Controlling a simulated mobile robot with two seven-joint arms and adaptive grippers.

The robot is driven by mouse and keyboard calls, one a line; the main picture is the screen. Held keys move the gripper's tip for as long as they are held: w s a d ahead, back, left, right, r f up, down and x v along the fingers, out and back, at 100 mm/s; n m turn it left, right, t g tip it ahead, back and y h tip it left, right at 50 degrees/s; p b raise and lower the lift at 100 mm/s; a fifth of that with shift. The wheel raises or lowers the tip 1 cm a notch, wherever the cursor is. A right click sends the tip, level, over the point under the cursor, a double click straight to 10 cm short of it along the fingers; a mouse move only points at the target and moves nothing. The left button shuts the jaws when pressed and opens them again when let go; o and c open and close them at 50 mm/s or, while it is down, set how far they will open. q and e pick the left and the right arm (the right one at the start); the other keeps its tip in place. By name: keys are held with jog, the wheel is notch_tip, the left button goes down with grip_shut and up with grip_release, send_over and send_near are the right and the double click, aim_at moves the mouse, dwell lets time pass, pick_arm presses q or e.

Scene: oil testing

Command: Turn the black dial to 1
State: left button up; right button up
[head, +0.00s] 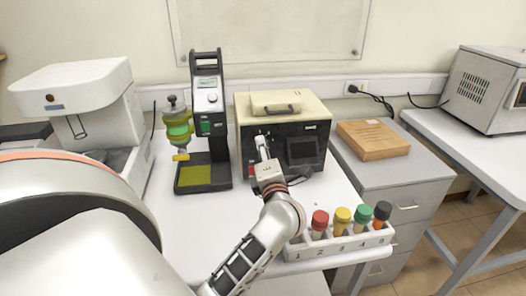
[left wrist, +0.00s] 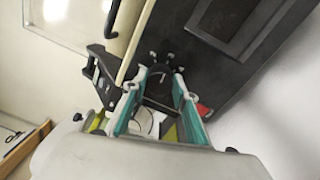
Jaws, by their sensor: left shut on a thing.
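The black dial (left wrist: 160,77) is on the dark front panel of a cream-topped device (head: 310,128). In the left wrist view, white marks ring the dial, but they are too small and blurred to read. My left gripper (head: 262,143) reaches the left part of the panel from the front. In the left wrist view, the two fingers of my left gripper (left wrist: 160,86) lie on either side of the dial and are shut on it. In the head view the gripper hides the dial. Which mark the dial points to cannot be told. My right gripper is not in view.
A black stand (head: 207,95) with a green part is left of the device, and a white machine (head: 75,90) stands further left. A white rack (head: 340,241) with several colour-capped bottles sits at the table's front right. A wooden box (head: 372,140) lies on the grey cabinet.

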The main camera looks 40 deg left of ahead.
pick_arm(q)
jog(key=shift+n+g+b, duration=0.4)
jog(key=shift+n+b, duration=4.85)
jog(key=shift+n, duration=3.55)
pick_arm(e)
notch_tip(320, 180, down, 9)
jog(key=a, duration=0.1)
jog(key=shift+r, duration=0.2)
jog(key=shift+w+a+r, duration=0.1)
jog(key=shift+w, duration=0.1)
pick_arm(q)
jog(key=o, duration=1.1)
jog(key=shift+r, duration=0.1)
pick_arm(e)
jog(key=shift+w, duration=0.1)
